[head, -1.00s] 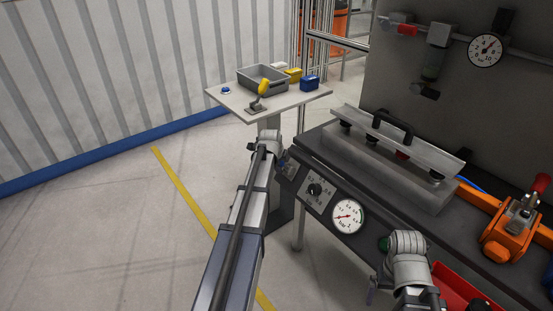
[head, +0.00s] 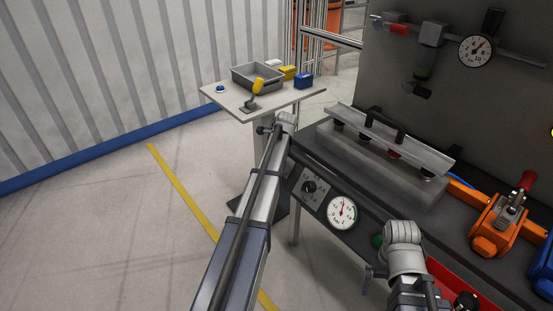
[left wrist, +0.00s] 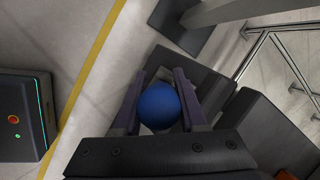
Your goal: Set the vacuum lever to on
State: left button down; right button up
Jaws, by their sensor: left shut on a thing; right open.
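In the left wrist view a blue ball knob (left wrist: 158,105), which looks like the vacuum lever's knob, sits between the two dark fingers of my left gripper (left wrist: 160,80). The gripper is shut on it. The lever's shaft is hidden below the knob, so I cannot see its angle. In the head view my left arm reaches to the left end of the workbench, and its wrist hides the knob. The panel gauge (head: 342,212) has its needle pointing about straight up. My right gripper (head: 368,277) is open, mostly hidden below its wrist, in front of the bench.
A black dial (head: 309,187) is beside the gauge. A grey sheet part (head: 425,155) with a black handle lies on the bench. An orange clamp (head: 497,222) stands right. A side table (head: 222,97) holds a grey bin and a yellow-handled lever (head: 257,87). Floor at left is clear.

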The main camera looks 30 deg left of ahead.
pick_arm(q)
jog(key=shift+c, duration=2.4)
grip_release()
jog(key=shift+w, duration=0.1)
jog(key=p+v, duration=0.7)
jog(key=v, duration=0.1)
jog(key=shift+f, duration=0.2)
jog(key=b+x, duration=0.7)
jog(key=shift+w+a+f, duration=0.1)
jog(key=shift+a+f, duration=0.05)
jog(key=shift+f, duration=0.15)
jog(key=shift+r, duration=0.1)
